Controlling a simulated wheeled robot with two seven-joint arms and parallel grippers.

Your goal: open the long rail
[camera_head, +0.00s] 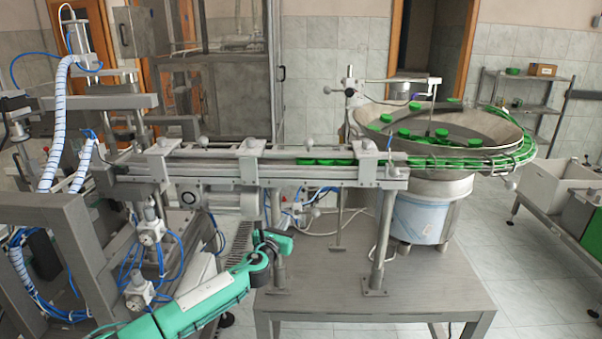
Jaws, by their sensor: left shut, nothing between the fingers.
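The long rail (219,154) is a grey metal bar running along the top of the cap track, under several clamp blocks with round knobs. It lies level, in line with the track. Green caps (325,162) sit in a row in the track at its right part. My left arm comes in from the bottom left, and my left gripper (284,243) is below the track, near a support post, apart from the rail. It is shut and empty; its fingertips are small and hard to make out. My right gripper is out of view.
A round feeder bowl (440,125) with green caps stands at the right end of the track. Support posts (381,245) rise from the grey table (420,290). Machine frames, blue hoses and white cable sleeves crowd the left. The table's front right is clear.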

